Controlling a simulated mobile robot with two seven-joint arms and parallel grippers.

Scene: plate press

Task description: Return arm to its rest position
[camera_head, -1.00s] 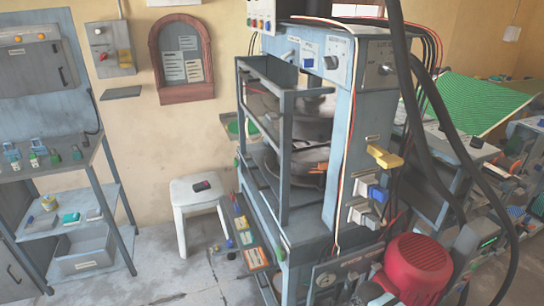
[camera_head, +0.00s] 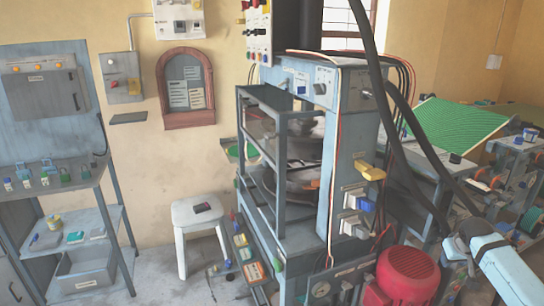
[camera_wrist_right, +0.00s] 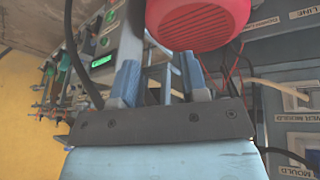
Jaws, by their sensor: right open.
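My right arm shows at the lower right of the head view, its gripper (camera_head: 460,247) just right of the red motor (camera_head: 408,272). In the right wrist view the two blue fingers of this gripper (camera_wrist_right: 158,82) stand apart with nothing held between them. The ribbed red motor cover (camera_wrist_right: 198,18) is beyond the fingertips, at the top of that view. The blue-grey press (camera_head: 343,170) stands at the centre with its open cage and dark round plates (camera_head: 303,183). My left gripper is not in view.
Thick black hoses (camera_head: 398,135) hang beside the press. A white stool (camera_head: 200,224) with a small dark item stands left of it. A shelf unit (camera_head: 60,205) is at the far left. Open floor lies between shelf and stool. A cluttered bench (camera_head: 505,165) is at the right.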

